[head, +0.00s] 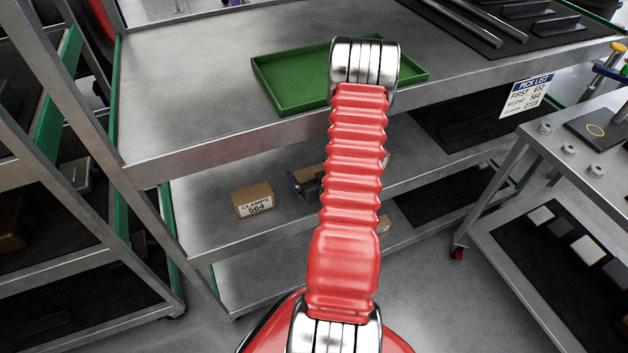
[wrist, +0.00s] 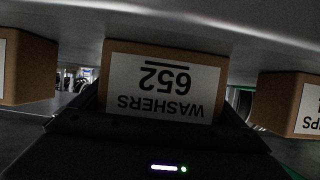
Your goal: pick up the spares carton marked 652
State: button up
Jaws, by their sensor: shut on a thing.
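The spares carton marked WASHERS 652 (wrist: 165,60) is brown with a white label and appears upside down in the wrist view. It sits between the dark fingers of my gripper (wrist: 163,103), which is shut on it. Its label faces the wrist camera. I cannot tell whether its base touches the shelf. In the head view my red arm hides most of the gripper and carton; a dark part of my gripper (head: 306,186) shows left of the arm, above the lower shelf.
A CLAMPS 564 carton (head: 253,200) stands left on the lower shelf (head: 215,228); it shows at right in the wrist view (wrist: 290,102). Another carton (wrist: 25,68) is at the wrist view's left. A green tray (head: 290,85) lies on the worktop above. A pick list (head: 527,96) hangs right.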

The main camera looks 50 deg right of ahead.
jog(key=shift+c, duration=1.4)
jog(key=shift+r, duration=0.15)
notch_tip(320, 180, up, 10)
jog(key=shift+s, duration=0.1)
